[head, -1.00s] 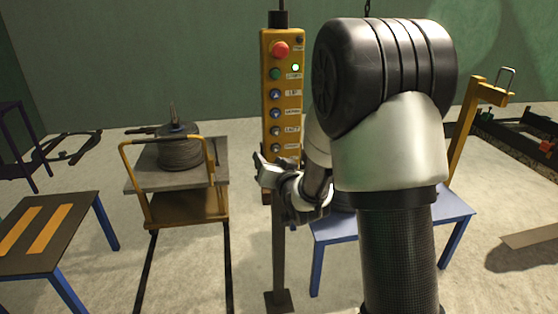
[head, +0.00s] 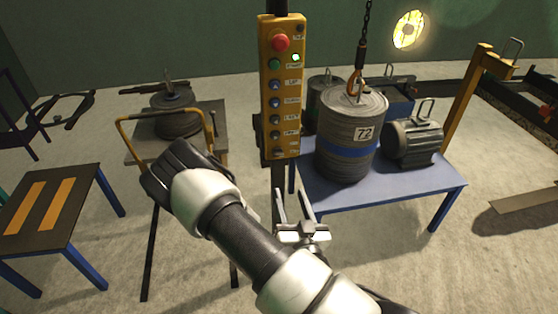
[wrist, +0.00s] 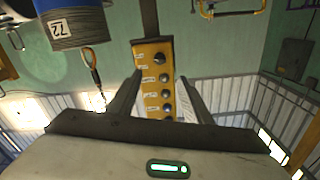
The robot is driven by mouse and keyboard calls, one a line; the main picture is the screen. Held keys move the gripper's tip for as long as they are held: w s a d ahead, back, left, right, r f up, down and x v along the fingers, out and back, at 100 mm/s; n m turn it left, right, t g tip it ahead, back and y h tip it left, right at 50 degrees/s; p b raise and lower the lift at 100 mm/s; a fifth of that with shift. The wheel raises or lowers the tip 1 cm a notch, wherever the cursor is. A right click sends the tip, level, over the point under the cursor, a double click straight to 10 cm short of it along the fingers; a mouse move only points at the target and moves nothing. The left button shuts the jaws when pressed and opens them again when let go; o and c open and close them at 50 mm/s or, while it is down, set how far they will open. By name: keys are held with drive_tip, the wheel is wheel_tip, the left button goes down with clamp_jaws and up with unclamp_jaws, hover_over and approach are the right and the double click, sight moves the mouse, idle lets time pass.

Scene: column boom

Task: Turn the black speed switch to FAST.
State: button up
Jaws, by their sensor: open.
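A yellow control pendant (head: 283,90) hangs upright in the head view, with a red mushroom button, a green button, a lit green lamp and a column of dark knobs.
A blue table (head: 400,190) stands right of the pendant, bearing a grey drum marked 72 (head: 350,120) under a hook and chain, and a motor (head: 412,143). A yellow-striped table (head: 45,215) is at the far left.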

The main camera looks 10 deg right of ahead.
drive_tip(key=b, duration=0.9)
approach(278, 153)
drive_tip(key=w+f, duration=0.1)
drive_tip(key=w, duration=0.7)
drive_tip(key=shift+p, duration=0.45)
drive_tip(key=c, duration=1.1)
drive_tip(key=shift+o, duration=0.2)
drive_tip(key=shift+f, duration=0.1)
drive_tip(key=n+b, duration=0.1)
drive_tip(key=n, duration=0.3)
drive_tip(key=n+b, duration=0.1)
drive_tip(key=n, duration=0.7)
drive_tip(key=shift+d+b, duration=0.25)
drive_tip(key=shift+b, duration=0.15)
